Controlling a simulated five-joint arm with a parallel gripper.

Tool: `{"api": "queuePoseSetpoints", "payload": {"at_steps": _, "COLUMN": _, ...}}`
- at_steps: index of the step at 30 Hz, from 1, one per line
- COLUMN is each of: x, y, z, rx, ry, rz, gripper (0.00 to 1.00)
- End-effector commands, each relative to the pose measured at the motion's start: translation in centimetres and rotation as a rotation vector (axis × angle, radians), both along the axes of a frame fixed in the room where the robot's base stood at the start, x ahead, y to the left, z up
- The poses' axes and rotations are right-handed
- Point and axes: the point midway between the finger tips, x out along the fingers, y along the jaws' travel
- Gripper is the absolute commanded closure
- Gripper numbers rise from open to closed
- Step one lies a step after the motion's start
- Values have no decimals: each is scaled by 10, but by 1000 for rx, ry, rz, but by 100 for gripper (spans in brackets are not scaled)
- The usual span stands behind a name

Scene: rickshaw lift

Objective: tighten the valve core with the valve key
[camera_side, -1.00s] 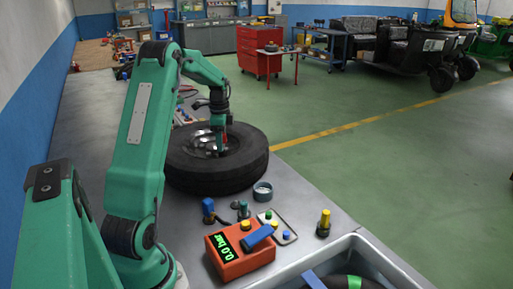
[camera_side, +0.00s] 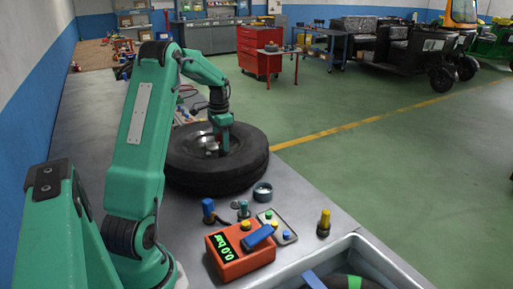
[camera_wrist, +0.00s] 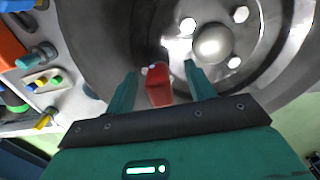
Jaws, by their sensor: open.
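The black tyre (camera_side: 235,177) lies flat on the bench with a silver wheel rim (camera_side: 199,142) in it. My gripper (camera_side: 222,152) is low over the rim. In the wrist view my gripper (camera_wrist: 160,82) is open, with one green finger on each side of a red piece (camera_wrist: 158,88). This red piece is probably the valve key; gaps show between it and both fingers. Small pale bits show at its far end, beside the rim. I cannot tell whether the key sits on the valve core, which is hidden.
An orange gauge box (camera_side: 240,253) reading 0.0 bar stands in front of the tyre. Near it are a small plate (camera_side: 289,237) with coloured caps, a grey ring (camera_side: 262,192), a yellow-topped piece (camera_side: 324,223) and a grey bin (camera_side: 350,246).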

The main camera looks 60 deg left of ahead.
Motion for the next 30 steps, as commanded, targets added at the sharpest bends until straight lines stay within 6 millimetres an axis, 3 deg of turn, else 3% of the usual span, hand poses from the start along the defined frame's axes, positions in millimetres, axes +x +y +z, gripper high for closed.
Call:
{"api": "queuePoseSetpoints", "payload": {"at_steps": 1, "x": 0, "y": 0, "z": 0, "rx": 0, "ry": 0, "rz": -1, "gripper": 48}}
{"api": "queuePoseSetpoints", "payload": {"at_steps": 6, "x": 0, "y": 0, "z": 0, "rx": 0, "ry": 0, "rz": -2, "gripper": 81}}
{"api": "queuePoseSetpoints", "payload": {"at_steps": 9, "x": 0, "y": 0, "z": 0, "rx": 0, "ry": 0, "rz": -2, "gripper": 96}}
{"api": "queuePoseSetpoints", "payload": {"at_steps": 20, "x": 0, "y": 0, "z": 0, "rx": 0, "ry": 0, "rz": -39, "gripper": 96}}
{"api": "queuePoseSetpoints", "payload": {"at_steps": 30, "x": 0, "y": 0, "z": 0, "rx": 0, "ry": 0, "rz": -281, "gripper": 96}}
